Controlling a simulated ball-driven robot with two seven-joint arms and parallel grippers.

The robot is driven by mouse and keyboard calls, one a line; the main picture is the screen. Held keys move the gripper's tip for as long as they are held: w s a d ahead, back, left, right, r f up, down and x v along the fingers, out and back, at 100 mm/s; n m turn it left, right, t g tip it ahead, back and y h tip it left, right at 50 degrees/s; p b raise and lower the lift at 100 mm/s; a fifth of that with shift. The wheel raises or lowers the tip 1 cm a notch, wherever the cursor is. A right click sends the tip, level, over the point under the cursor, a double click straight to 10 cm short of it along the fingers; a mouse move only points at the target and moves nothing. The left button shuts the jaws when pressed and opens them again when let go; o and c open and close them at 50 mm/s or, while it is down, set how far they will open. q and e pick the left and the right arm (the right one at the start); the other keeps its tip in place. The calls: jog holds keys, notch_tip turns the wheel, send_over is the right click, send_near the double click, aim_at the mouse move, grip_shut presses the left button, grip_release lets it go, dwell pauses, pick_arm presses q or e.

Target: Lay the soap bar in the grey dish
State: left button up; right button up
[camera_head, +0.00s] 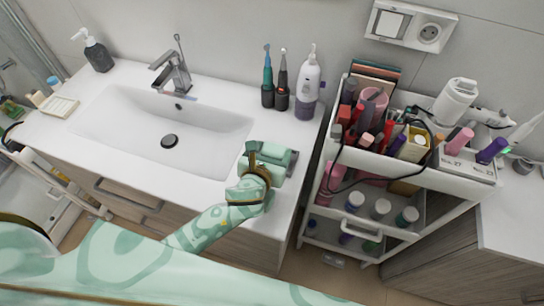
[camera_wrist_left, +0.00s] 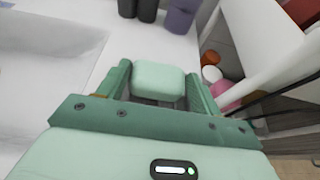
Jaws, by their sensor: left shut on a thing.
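The soap bar (camera_wrist_left: 158,78) is a pale green rounded block in the left wrist view. It sits between the two green fingers of my left gripper (camera_wrist_left: 160,84), which is shut on it. In the head view my left gripper (camera_head: 282,162) is over the right part of the white countertop, just right of the sink. The soap cannot be told apart from the green gripper there. I cannot make out a grey dish in either view; the gripper hides part of the countertop. My right gripper is not in view.
The sink (camera_head: 160,130) lies left of the gripper. Two toothbrushes in dark holders (camera_head: 274,92) and a white-purple dispenser (camera_head: 307,85) stand behind it. A crowded white cart (camera_head: 395,172) stands close on the right. A slatted cream tray (camera_head: 60,107) is at far left.

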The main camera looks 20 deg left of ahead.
pick_arm(q)
jog(key=shift+f, duration=0.75)
jog(key=shift+r, duration=0.15)
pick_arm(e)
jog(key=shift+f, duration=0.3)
pick_arm(q)
jog(key=o, duration=1)
jog(key=shift+s+r, duration=0.1)
jog(key=p+v, duration=0.2)
jog(key=v, duration=0.9)
jog(key=shift+s+r, duration=0.1)
jog(key=shift+s, duration=0.3)
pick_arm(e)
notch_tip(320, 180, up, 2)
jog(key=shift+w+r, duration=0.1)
